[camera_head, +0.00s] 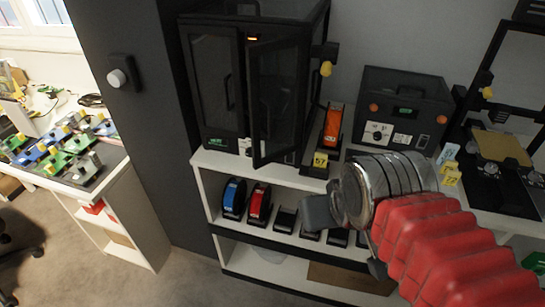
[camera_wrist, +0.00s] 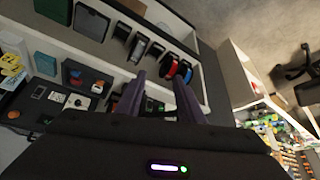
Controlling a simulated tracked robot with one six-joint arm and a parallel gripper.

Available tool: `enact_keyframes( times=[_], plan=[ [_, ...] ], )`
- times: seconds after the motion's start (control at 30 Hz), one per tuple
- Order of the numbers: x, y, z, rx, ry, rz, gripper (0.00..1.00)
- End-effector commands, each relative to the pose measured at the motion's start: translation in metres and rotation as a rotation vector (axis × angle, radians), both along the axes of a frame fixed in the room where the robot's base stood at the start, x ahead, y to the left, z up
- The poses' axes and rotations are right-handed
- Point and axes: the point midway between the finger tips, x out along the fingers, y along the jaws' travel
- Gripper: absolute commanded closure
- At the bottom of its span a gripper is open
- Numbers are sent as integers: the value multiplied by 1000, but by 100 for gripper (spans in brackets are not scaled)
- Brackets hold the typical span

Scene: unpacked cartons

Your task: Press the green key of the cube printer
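A black enclosed machine (camera_head: 228,90) with clear doors, one swung open, stands on the white shelf unit. A small green mark shows low on its front. A squat black box (camera_head: 405,108) with orange knobs, a white dial plate and a small green display stands to its right. I cannot tell for sure which is the cube printer, and no green key is clearly readable. The squat box also shows in the wrist view (camera_wrist: 80,88). My gripper (camera_head: 318,212) is before the shelf front, below both machines and apart from them. In the wrist view its fingers (camera_wrist: 158,98) are spread and empty.
Blue (camera_head: 233,197) and red (camera_head: 259,203) spools and dark holders stand on the lower shelf. An orange spool (camera_head: 332,126) stands between the machines. An open-frame machine (camera_head: 500,150) is at right. A side table (camera_head: 118,170) with coloured parts is at left; the floor between is clear.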

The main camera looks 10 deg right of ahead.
Motion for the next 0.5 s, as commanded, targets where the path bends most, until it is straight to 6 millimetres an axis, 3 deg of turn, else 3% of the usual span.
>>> enact_keyframes(
  times=[0.5],
  plan=[
    [0,0,0,0,0,0,100]
  ],
)
